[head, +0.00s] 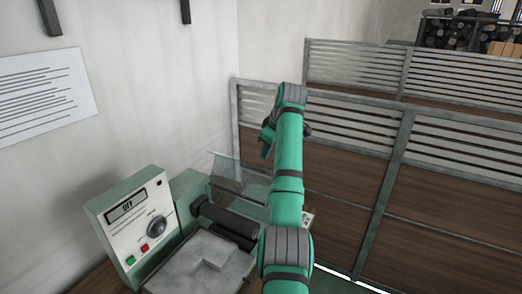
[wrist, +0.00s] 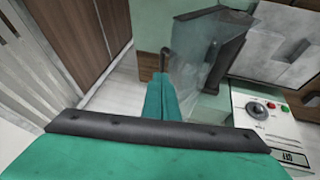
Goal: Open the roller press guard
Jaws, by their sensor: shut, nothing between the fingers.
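The roller press (head: 190,190) stands at the lower left in the head view, with a green body and a dark roller (head: 228,220). Its guard is a clear panel (head: 226,168), tilted above and behind the roller. The guard also shows in the wrist view (wrist: 192,62), just right of my gripper (wrist: 162,56). My gripper is shut and empty, its dark tip close to the guard's edge; I cannot tell whether they touch. In the head view my gripper (head: 265,152) is small, above the guard, and my arm hides part of the guard's right side.
The control panel (head: 135,225) reads OFF and has a knob (head: 156,227) and green and red buttons. A pale block-like tray (head: 190,268) lies in front of the roller. Slatted wood partitions (head: 345,170) stand behind and right. A wall with a paper sheet (head: 45,95) is at left.

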